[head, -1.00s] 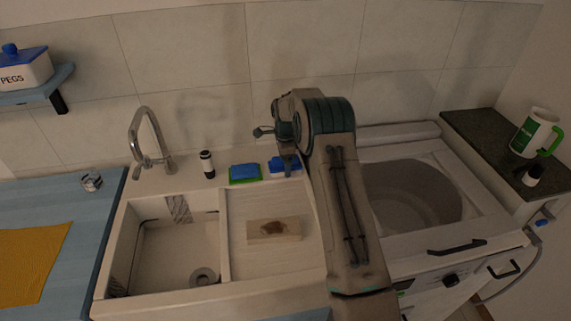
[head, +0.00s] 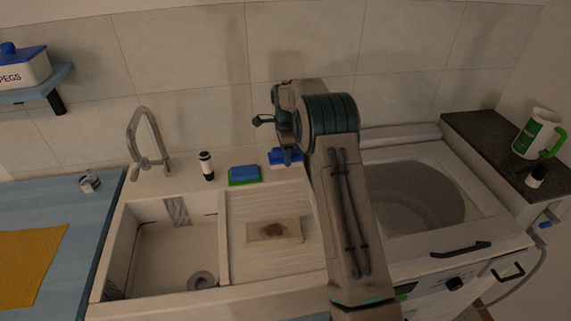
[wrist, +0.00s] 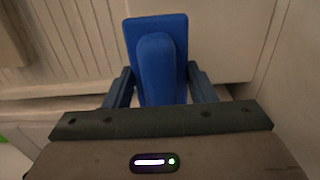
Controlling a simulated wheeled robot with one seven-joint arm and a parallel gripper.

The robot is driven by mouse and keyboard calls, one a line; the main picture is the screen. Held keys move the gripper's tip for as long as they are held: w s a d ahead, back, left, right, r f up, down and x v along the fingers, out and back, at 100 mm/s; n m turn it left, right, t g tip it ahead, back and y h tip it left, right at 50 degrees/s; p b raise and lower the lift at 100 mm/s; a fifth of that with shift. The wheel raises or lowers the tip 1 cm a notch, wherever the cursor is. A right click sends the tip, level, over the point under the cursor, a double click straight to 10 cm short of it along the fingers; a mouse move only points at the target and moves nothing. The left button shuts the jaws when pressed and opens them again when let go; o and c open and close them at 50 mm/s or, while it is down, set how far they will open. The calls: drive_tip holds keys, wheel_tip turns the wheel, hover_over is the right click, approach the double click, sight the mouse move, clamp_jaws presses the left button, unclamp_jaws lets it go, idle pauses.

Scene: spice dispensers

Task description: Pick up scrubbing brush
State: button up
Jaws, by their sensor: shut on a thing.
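The blue scrubbing brush (wrist: 156,60) has a flat oblong head and a raised rounded handle. My gripper (wrist: 160,74) is shut on its handle, with one dark finger on each side. In the head view the brush (head: 279,157) shows at the back of the sink unit, just under my gripper (head: 288,156), and looks slightly above the ledge. My arm hides part of the brush's right side.
A blue and green sponge (head: 244,175) lies just left of the brush. A black and white bottle (head: 206,166) and the tap (head: 148,140) stand farther left. A stained wooden board (head: 274,230) lies on the drainboard. The tiled wall (head: 200,60) is close behind.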

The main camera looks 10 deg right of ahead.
drive_tip(key=s+d+r+b, duration=0.3)
drive_tip(key=s+d+r, duration=0.3)
drive_tip(key=s+d, duration=0.1)
drive_tip(key=shift+s+d+r, duration=0.25)
drive_tip(key=shift+s+d, duration=0.15)
drive_tip(key=shift+d, duration=0.35)
drive_tip(key=shift+o, duration=1.1)
drive_tip(key=shift+c, duration=0.5)
